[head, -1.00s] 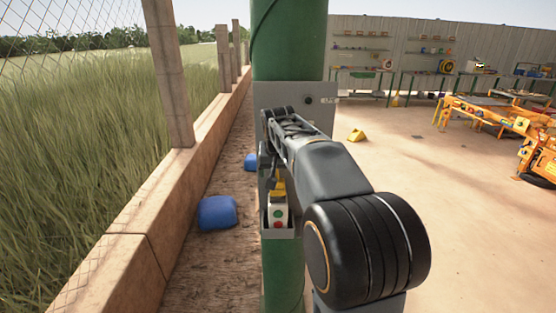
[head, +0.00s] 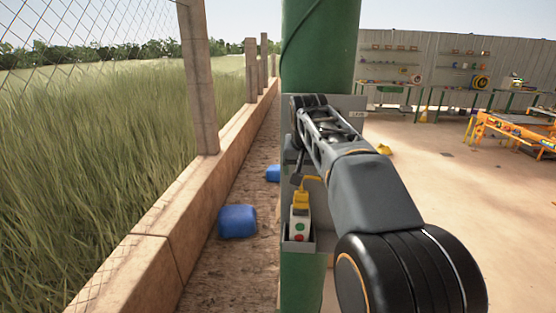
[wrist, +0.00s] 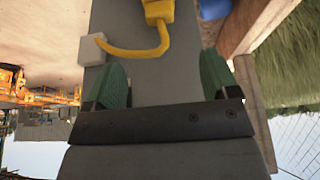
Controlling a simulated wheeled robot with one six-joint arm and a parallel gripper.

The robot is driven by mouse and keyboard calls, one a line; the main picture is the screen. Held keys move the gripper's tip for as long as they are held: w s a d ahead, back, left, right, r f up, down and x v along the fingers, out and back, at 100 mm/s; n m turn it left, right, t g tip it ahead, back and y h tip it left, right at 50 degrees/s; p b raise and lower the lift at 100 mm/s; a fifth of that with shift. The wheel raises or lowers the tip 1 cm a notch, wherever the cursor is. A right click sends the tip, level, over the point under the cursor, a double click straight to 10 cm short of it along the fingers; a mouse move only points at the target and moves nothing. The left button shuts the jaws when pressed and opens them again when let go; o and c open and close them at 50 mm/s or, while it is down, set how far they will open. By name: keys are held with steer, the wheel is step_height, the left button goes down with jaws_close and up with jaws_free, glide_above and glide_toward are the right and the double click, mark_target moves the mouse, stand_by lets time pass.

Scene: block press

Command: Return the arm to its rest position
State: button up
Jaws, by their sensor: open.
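My arm reaches forward from the lower right of the head view to a grey panel (head: 350,112) on a green post (head: 318,45). My gripper (wrist: 164,80) is open in the wrist view, its two green-padded fingers apart with nothing between them. The grey panel also shows behind the fingers in the wrist view (wrist: 150,88). A white control box (head: 299,226) with a green and a red button sits in a grey holder low on the panel, below my gripper. A yellow connector (head: 301,200) tops the box. A yellow cable (wrist: 135,52) runs from it to a pale socket block (wrist: 91,50).
A wooden kerb (head: 190,215) and wire fence bound the left. Open floor lies right; an orange machine (head: 510,130) and workbenches stand behind.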

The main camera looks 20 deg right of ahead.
steer(key=s+a+f+n+y, duration=0.1)
steer(key=s+a+f+n, duration=0.1)
steer(key=s+a+f, duration=0.3)
steer(key=s+a+f+n+y, duration=0.1)
steer(key=s+a+f+n, duration=0.2)
steer(key=s+a+f, duration=0.3)
steer(key=s+f, duration=0.5)
steer(key=s, duration=0.2)
steer(key=shift+s+a, duration=0.3)
stand_by(1.0)
